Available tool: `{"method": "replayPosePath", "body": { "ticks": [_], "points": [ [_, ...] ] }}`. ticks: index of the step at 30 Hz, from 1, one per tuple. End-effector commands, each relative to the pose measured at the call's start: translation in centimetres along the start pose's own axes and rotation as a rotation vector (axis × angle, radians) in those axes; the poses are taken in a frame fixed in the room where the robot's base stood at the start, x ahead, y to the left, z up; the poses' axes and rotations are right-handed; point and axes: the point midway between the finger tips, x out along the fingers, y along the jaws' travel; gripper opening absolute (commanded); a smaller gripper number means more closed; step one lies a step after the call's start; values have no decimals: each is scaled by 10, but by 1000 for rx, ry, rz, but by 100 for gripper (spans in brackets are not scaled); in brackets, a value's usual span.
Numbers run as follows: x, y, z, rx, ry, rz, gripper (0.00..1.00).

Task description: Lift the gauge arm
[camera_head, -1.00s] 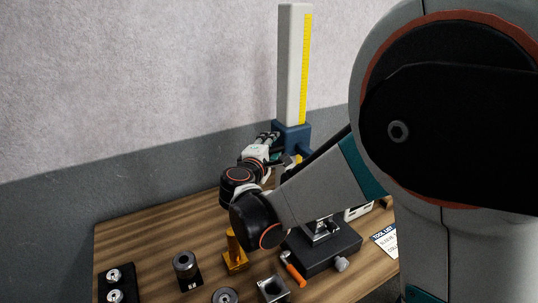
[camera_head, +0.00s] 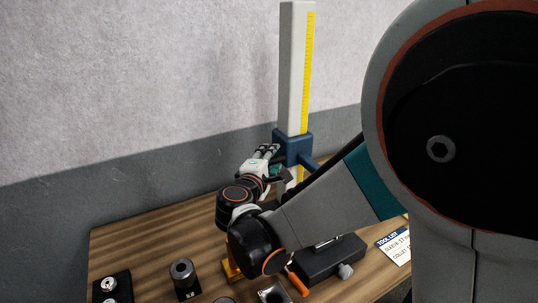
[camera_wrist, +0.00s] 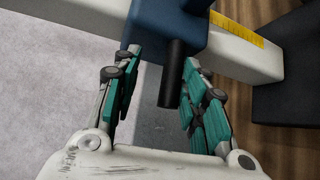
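The height gauge is a white column (camera_head: 293,60) with a yellow scale, standing at the back of the bench. Its blue gauge arm (camera_head: 294,146) sits low on the column and juts to the right. In the wrist view the blue block (camera_wrist: 165,22) is at the top, with a dark round handle (camera_wrist: 172,75) sticking out towards me. My gripper (camera_head: 268,154) is at the block's front left. In the wrist view its teal fingers (camera_wrist: 162,60) are apart on either side of the handle. A gap shows on the left; the right finger is close, contact unclear.
The wooden bench (camera_head: 135,240) holds a dark cylinder (camera_head: 182,271), a black rack (camera_head: 112,287), an orange piece (camera_head: 232,270) partly hidden by my arm, a dark fixture (camera_head: 330,258) and a tool list card (camera_head: 398,246). The bench's back left is clear.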

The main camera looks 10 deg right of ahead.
Motion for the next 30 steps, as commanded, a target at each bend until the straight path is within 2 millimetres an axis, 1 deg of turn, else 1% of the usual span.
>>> {"method": "replayPosePath", "body": {
  "ticks": [30],
  "points": [
    [-65,0,0,-1,1,1,38]
  ]
}}
